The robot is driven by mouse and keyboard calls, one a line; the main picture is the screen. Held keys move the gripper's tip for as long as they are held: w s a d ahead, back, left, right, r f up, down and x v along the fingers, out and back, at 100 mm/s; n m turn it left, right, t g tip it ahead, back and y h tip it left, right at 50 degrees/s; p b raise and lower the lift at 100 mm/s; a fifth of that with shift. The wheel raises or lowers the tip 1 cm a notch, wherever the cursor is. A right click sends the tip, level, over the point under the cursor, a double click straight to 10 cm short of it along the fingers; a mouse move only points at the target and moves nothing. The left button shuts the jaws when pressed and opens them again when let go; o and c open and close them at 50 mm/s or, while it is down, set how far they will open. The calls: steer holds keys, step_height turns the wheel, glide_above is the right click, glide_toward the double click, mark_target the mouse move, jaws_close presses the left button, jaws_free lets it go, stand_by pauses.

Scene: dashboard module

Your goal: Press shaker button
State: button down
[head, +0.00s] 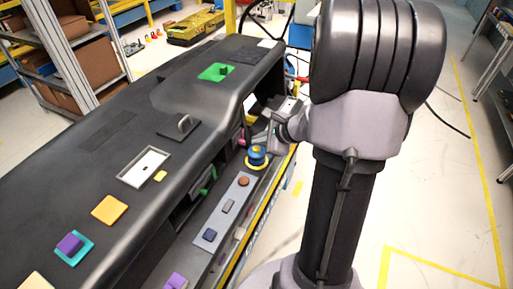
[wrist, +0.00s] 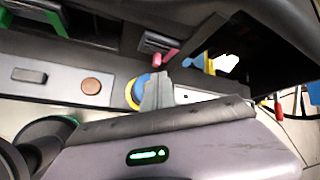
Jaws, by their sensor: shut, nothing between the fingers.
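Nothing visible is labelled as the shaker button, so I cannot tell which control it is. A grey panel strip (head: 218,223) on the dashboard's lower ledge carries a round brown button (head: 243,181), a grey rectangular one (head: 229,205) and a dark blue square one (head: 210,235). Beyond the brown button is a blue knob (head: 256,154) on a yellow ring. My gripper (head: 262,138) is shut and empty, close to the blue knob. In the wrist view the gripper fingertips (wrist: 158,80) partly cover the knob (wrist: 141,84); contact cannot be told. The brown button (wrist: 91,86) is left of them.
The black dashboard (head: 110,125) fills the left. On top are a green block piece (head: 216,72), a black handle (head: 181,125), a white frame (head: 144,167) and coloured pieces. A pink peg (wrist: 168,55) is close to the fingertips.

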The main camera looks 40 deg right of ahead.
mark_target(259, 149)
steer(key=shift+f, duration=0.15)
steer(key=shift+f+b, duration=0.3)
steer(key=shift+b, duration=0.25)
steer(key=shift+f+b, duration=0.35)
steer(key=shift+b, duration=0.15)
stand_by(0.6)
steer(key=shift+r+p, duration=0.55)
steer(key=shift+r, duration=0.25)
steer(key=shift+r, duration=0.1)
step_height(259, 149, up, 5)
steer(key=p, duration=0.4)
stand_by(0.3)
